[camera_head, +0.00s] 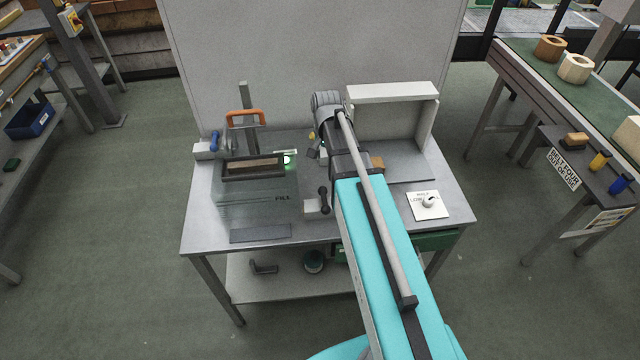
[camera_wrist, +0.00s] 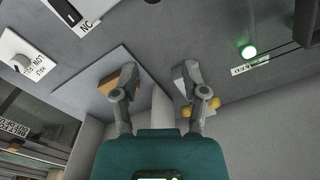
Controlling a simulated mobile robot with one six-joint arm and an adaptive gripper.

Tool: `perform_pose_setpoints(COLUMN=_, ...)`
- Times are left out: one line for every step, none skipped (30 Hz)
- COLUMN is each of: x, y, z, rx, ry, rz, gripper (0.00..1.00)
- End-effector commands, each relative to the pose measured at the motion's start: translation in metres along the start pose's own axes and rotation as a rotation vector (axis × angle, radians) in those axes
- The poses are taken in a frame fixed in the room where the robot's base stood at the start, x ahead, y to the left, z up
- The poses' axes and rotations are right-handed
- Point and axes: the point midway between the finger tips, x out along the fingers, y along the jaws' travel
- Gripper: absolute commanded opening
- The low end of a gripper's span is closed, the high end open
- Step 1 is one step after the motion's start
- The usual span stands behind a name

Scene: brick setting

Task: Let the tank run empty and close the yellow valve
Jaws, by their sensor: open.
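The tank (camera_head: 257,200) is a grey, see-through box with a dark rim, marked FILL, on the left of the metal table. I cannot read its level. The yellow valve (camera_wrist: 213,103) shows two yellow knobs on a pale body in the wrist view, partly hidden behind my right finger. In the head view only a small yellow spot (camera_head: 312,135) shows beside my arm. My gripper (camera_wrist: 159,76) is open, with nothing visible held between its fingers. I cannot tell whether the right finger touches the valve.
A green lamp (camera_head: 288,160) glows by the tank. A blue valve (camera_head: 214,141) and an orange handle (camera_head: 244,117) stand at the back left, a black-handled valve (camera_head: 323,199) in front. A tan block (camera_wrist: 108,86), a white dial (camera_head: 430,204) and a pale frame (camera_head: 392,91) are to the right.

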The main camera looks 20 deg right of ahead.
Motion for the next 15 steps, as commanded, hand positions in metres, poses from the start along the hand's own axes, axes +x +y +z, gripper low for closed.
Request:
perform_pose_setpoints(x=0.005, y=0.001, z=0.009, rx=-0.028, ry=0.000, rz=0.000, gripper=0.57)
perform_pose_setpoints(x=0.007, y=0.001, z=0.013, rx=-0.045, ry=0.000, rz=0.000, gripper=0.57)
perform_pose_setpoints(x=0.009, y=0.001, z=0.018, rx=-0.068, ry=0.000, rz=0.000, gripper=0.57)
perform_pose_setpoints(x=0.011, y=0.001, z=0.022, rx=-0.086, ry=0.000, rz=0.000, gripper=0.57)
perform_pose_setpoints(x=0.012, y=0.001, z=0.026, rx=-0.103, ry=0.000, rz=0.000, gripper=0.57)
perform_pose_setpoints(x=0.014, y=0.001, z=0.031, rx=-0.126, ry=0.000, rz=0.000, gripper=0.57)
perform_pose_setpoints(x=0.016, y=0.002, z=0.035, rx=-0.143, ry=0.000, rz=0.000, gripper=0.57)
perform_pose_setpoints(x=0.017, y=0.002, z=0.038, rx=-0.160, ry=0.000, rz=0.000, gripper=0.57)
perform_pose_setpoints(x=0.019, y=0.002, z=0.043, rx=-0.182, ry=0.000, rz=0.000, gripper=0.57)
perform_pose_setpoints(x=0.021, y=0.002, z=0.046, rx=-0.197, ry=0.000, rz=0.000, gripper=0.57)
perform_pose_setpoints(x=0.022, y=0.002, z=0.050, rx=-0.213, ry=0.000, rz=0.000, gripper=0.57)
perform_pose_setpoints(x=0.023, y=0.002, z=0.054, rx=-0.232, ry=0.000, rz=0.000, gripper=0.57)
perform_pose_setpoints(x=0.024, y=0.003, z=0.056, rx=-0.246, ry=0.000, rz=0.000, gripper=0.57)
perform_pose_setpoints(x=0.025, y=0.003, z=0.059, rx=-0.258, ry=0.000, rz=0.000, gripper=0.57)
perform_pose_setpoints(x=0.026, y=0.003, z=0.062, rx=-0.272, ry=0.000, rz=0.000, gripper=0.57)
